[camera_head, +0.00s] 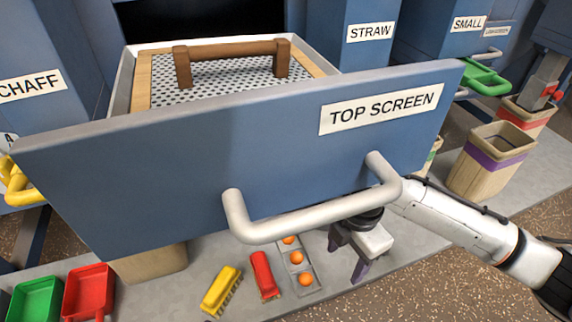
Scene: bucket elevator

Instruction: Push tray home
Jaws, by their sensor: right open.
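The tray is a blue-fronted drawer (270,140) labelled TOP SCREEN, standing out from the blue machine. Its grey handle (265,230) sticks out from the front panel. Inside the tray is a perforated metal screen (225,85) in a wooden frame, with a brown wooden handle (230,49) across it. My right gripper (348,258) is below the right part of the tray handle, open and empty, its fingers pointing down. The handle hides part of the gripper's upper side; I cannot tell whether they touch. My left gripper is not in view.
A yellow handle (18,185) is at the left. Below lie a red bin (89,291), a green bin (36,299), a yellow brush (221,289), a red brush (264,274) and a holder with orange balls (297,257).

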